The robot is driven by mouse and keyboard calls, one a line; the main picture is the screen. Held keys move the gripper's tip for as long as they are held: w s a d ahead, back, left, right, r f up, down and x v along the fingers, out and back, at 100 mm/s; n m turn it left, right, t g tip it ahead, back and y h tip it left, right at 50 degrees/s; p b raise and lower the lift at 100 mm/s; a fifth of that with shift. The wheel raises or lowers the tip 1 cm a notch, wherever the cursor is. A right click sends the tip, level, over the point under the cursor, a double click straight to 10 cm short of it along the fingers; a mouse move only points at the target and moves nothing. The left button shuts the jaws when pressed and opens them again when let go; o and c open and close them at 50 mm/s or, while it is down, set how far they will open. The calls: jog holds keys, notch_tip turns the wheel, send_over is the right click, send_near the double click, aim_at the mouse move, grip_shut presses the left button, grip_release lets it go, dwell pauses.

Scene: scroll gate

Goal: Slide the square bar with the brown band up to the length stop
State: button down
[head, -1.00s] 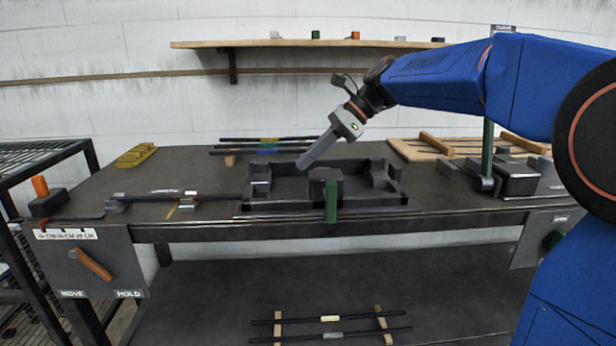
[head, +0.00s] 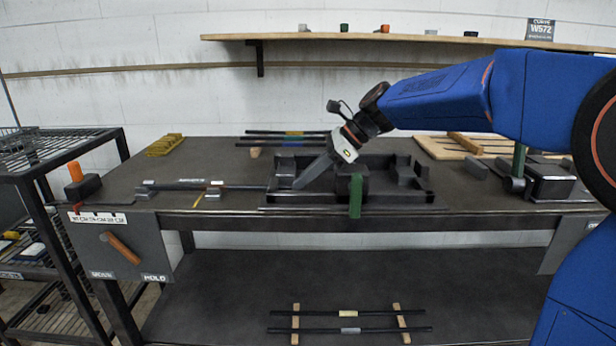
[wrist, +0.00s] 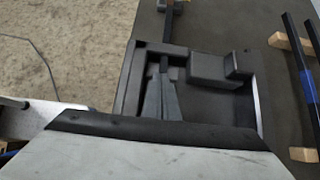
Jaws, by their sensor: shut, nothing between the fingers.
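A dark bar (head: 246,188) lies along the bench left of the black fixture (head: 400,198), resting on small supports. Part of it looks brownish, but the band is too small to be sure of. Its end also shows at the top of the wrist view (wrist: 168,22). An orange-topped black block (head: 87,186), seemingly the length stop, stands at the bench's left end, beyond the bar's left end. My gripper (head: 298,186) is shut and empty, tilted down-left into the left part of the fixture. In the wrist view its fingers (wrist: 163,70) point towards the bar, apparently just short of it.
A green upright piece (head: 356,196) stands at the fixture's front. Banded bars (head: 290,133) lie behind the fixture. A panel with an orange lever (head: 124,248) hangs at the front left. A wire rack (head: 20,150) stands left.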

aim_at(239, 187)
jog(key=a, duration=1.4)
jog(key=shift+w+a, duration=0.2)
jog(key=shift+w, duration=0.05)
